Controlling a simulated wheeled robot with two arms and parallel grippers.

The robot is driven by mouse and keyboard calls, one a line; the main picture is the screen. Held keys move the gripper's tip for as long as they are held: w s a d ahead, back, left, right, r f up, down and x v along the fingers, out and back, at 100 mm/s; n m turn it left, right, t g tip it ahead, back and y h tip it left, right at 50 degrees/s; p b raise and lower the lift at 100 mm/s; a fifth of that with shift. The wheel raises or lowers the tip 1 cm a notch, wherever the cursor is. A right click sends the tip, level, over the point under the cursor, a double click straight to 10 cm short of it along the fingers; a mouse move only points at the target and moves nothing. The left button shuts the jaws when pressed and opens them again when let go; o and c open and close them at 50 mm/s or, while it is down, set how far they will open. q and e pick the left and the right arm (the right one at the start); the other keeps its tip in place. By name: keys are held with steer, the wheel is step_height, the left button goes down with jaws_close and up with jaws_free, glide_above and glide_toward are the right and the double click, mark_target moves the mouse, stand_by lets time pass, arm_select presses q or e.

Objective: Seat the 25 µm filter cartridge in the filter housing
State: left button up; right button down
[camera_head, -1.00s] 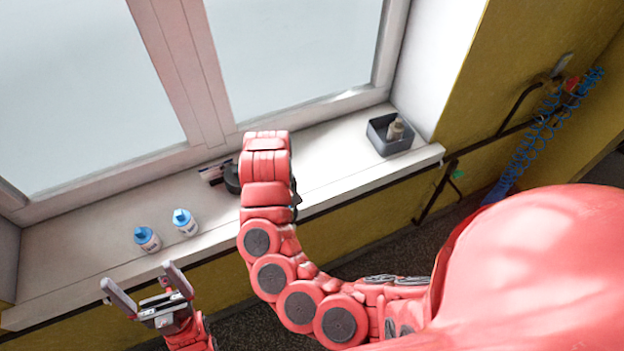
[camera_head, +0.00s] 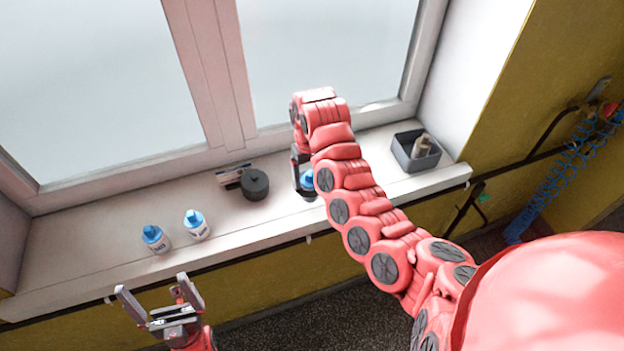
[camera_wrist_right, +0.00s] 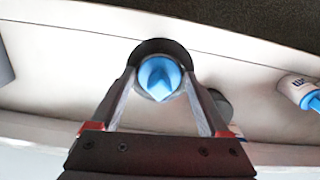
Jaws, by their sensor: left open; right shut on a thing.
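My right gripper (camera_head: 301,172) is over the sill, its jaws shut on a blue-topped cartridge (camera_head: 308,180). In the right wrist view the cartridge (camera_wrist_right: 160,76) sits between the fingertips of the right gripper (camera_wrist_right: 160,84). A dark round rim (camera_wrist_right: 161,46), seemingly the filter housing, surrounds the cartridge there. I cannot tell how deep the cartridge is in it. Two white cartridges with blue caps (camera_head: 155,239) (camera_head: 196,225) stand on the sill to the left. Their labels are too small to read. My left gripper (camera_head: 150,290) is open and empty in front of the sill.
A dark round cap-like piece (camera_head: 255,184) lies left of my right gripper, beside a small flat labelled item (camera_head: 231,177). A grey bin (camera_head: 403,158) holding a small pale bottle-like item (camera_head: 422,146) stands on the right. The window is behind the sill (camera_head: 110,212).

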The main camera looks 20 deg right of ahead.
steer(key=shift+w+d+f, duration=0.3)
steer(key=shift+w+d, duration=0.05)
steer(key=shift+w, duration=0.15)
steer(key=shift+w+d+r+b, duration=0.15)
steer(key=shift+w+d+b, duration=0.1)
steer(key=shift+w+b, duration=0.25)
step_height(320, 180, down, 3)
steer(key=shift+f+p, duration=0.1)
steer(key=shift+p, duration=1.15)
steer(key=shift+f, duration=0.15)
steer(key=shift+f, duration=0.1)
steer(key=shift+c, duration=1.5)
jaws_free()
steer(key=shift+f, duration=0.15)
steer(key=o, duration=0.3)
